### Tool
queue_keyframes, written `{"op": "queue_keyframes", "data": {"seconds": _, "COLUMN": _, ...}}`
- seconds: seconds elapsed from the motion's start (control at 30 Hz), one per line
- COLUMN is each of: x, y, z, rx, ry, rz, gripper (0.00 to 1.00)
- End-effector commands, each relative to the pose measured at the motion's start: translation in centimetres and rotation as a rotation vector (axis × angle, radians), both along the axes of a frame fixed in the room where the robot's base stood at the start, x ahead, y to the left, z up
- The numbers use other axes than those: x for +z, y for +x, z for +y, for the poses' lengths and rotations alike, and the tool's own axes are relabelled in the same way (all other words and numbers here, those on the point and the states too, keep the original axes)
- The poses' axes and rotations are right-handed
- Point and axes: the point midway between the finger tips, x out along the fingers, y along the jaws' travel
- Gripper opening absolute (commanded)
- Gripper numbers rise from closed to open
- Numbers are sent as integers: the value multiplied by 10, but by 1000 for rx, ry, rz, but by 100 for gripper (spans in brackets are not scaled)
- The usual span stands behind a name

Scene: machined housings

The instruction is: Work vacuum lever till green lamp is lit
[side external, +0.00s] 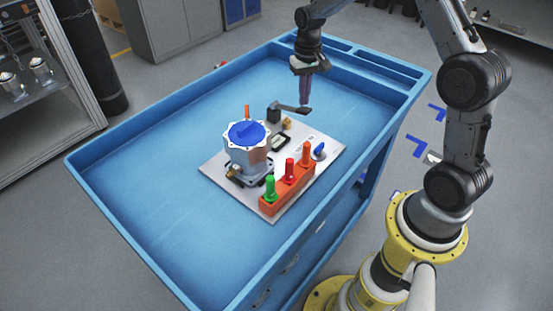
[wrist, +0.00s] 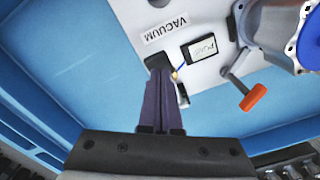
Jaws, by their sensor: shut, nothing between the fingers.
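The vacuum lever (side external: 288,107) is a dark grey arm running right from a dark block at the back of the light grey plate (side external: 222,168). In the wrist view, a dark piece (wrist: 158,64) beside the VACUUM label (wrist: 166,28) shows just past my fingertips. My gripper (side external: 305,103) points down, fingers shut and empty, at the lever's right end; I cannot tell if they touch. The wrist view shows the fingers (wrist: 160,82) together, hiding part of the lever. A small yellowish part (side external: 287,123) sits beside the lever. I cannot make out a lit green lamp.
A metal housing with a blue top (side external: 247,133) stands on the plate. In front is an orange block (side external: 287,196) with green, red and orange pegs. An orange-handled crank (wrist: 252,97) is near the housing. The blue cart's tray (side external: 165,185) is mostly clear.

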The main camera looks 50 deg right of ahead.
Motion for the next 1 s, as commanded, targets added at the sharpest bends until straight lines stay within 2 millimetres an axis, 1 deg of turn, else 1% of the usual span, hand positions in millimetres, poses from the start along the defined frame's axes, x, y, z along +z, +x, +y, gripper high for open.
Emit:
{"op": "queue_keyframes", "data": {"seconds": 0.47, "x": -1, "y": 0, "z": 0, "rx": 0, "ry": 0, "rz": 0, "gripper": 0}}
{"op": "queue_keyframes", "data": {"seconds": 1.0, "x": -21, "y": 0, "z": 0, "rx": 0, "ry": 1, "rz": 2, "gripper": 0}}
